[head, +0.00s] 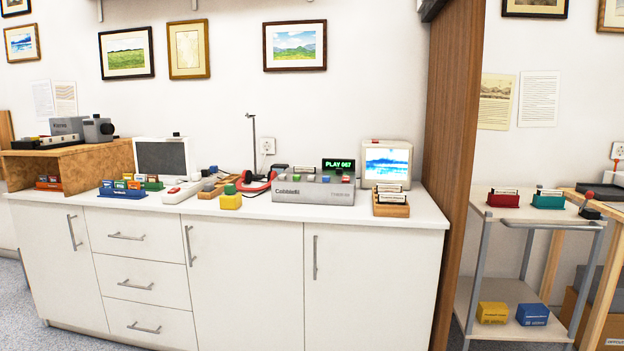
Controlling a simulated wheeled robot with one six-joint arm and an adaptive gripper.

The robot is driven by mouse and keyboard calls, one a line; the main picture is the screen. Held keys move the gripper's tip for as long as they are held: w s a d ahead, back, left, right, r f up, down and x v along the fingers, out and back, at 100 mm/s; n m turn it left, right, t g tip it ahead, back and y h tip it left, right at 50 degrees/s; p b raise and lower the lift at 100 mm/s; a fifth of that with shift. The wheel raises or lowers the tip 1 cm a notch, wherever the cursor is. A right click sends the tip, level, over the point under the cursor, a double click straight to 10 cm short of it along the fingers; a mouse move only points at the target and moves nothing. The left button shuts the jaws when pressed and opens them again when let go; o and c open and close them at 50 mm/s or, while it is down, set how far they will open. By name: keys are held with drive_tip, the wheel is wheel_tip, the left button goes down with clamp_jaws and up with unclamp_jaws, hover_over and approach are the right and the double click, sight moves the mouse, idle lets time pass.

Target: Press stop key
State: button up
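A grey device (314,192) marked like "Cobblefil" stands on the white counter, right of the middle in the head view. A black display (338,165) at its back reads "PLAY 067" in green. A row of small coloured keys lies along its top, with green and red among them. Their labels are too small to read, so I cannot tell which is the stop key. My gripper does not show in this view.
The white counter (425,212) has a bare strip along its front edge. A yellow block (230,202) and a red stand (258,182) are left of the device. A wooden card tray (390,209) and a small screen (387,162) are right of it. A brown panel (453,150) ends the counter.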

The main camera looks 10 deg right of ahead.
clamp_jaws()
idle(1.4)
